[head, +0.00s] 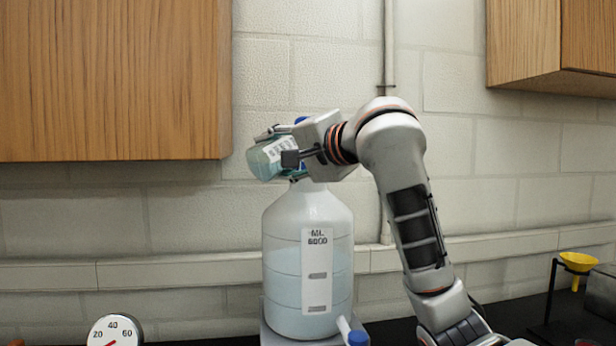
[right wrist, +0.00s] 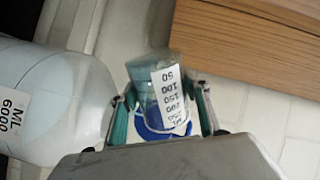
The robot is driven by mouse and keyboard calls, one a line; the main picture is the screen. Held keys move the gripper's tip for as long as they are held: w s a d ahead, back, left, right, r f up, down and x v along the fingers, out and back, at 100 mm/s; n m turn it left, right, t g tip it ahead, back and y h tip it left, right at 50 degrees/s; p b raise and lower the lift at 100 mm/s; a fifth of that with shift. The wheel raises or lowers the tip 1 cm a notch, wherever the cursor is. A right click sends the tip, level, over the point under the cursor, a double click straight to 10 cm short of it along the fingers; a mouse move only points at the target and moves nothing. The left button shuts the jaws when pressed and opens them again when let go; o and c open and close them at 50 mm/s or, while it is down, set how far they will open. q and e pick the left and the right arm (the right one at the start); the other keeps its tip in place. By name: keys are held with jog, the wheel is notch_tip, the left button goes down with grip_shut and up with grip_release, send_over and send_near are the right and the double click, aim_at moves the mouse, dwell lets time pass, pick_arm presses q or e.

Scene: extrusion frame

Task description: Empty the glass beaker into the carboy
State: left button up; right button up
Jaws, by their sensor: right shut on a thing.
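The glass beaker (head: 267,163) is tilted well over, above the carboy's neck and a little left of it. My right gripper (head: 284,146) is shut on it. In the right wrist view the beaker (right wrist: 149,75) sits between the two fingers, its white scale facing the camera, with a blue ring near the palm. It has a blue-green tint; I cannot tell how much liquid is in it. The carboy (head: 284,270) stands upright below, with pale bluish contents and a "ML 6000" label. Its mouth is mostly hidden by the gripper. My left gripper is not in view.
A round dial (head: 115,330) is at the lower left. A blue cap (head: 357,338) shows in front of the carboy. A yellow funnel (head: 578,262) on a black stand is at the right. Wooden cabinets (head: 115,80) hang above; the wall is behind.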

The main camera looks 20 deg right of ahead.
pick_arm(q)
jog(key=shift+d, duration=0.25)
pick_arm(e)
jog(key=shift+r+m, duration=0.3)
jog(key=shift+m, duration=0.1)
jog(key=shift+m, duration=0.4)
jog(key=shift+w+d+r, duration=0.1)
jog(key=shift+d+r, duration=0.1)
jog(key=shift+r, duration=1.05)
jog(key=shift+w+d+r, duration=0.1)
jog(key=shift+d+r, duration=0.1)
jog(key=shift+r, duration=1)
jog(key=shift+m, duration=0.4)
jog(key=shift+d+r, duration=0.2)
jog(key=shift+r, duration=1.15)
jog(key=shift+d+r, duration=0.15)
jog(key=shift+r, duration=1.15)
jog(key=shift+f, duration=0.1)
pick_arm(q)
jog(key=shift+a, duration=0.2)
pick_arm(e)
jog(key=shift+w+d+r+m, duration=0.1)
jog(key=shift+d+r+m, duration=0.1)
jog(key=shift+m, duration=0.2)
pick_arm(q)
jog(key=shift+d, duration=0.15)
pick_arm(e)
jog(key=shift+r+y, duration=0.15)
jog(key=shift+y, duration=0.25)
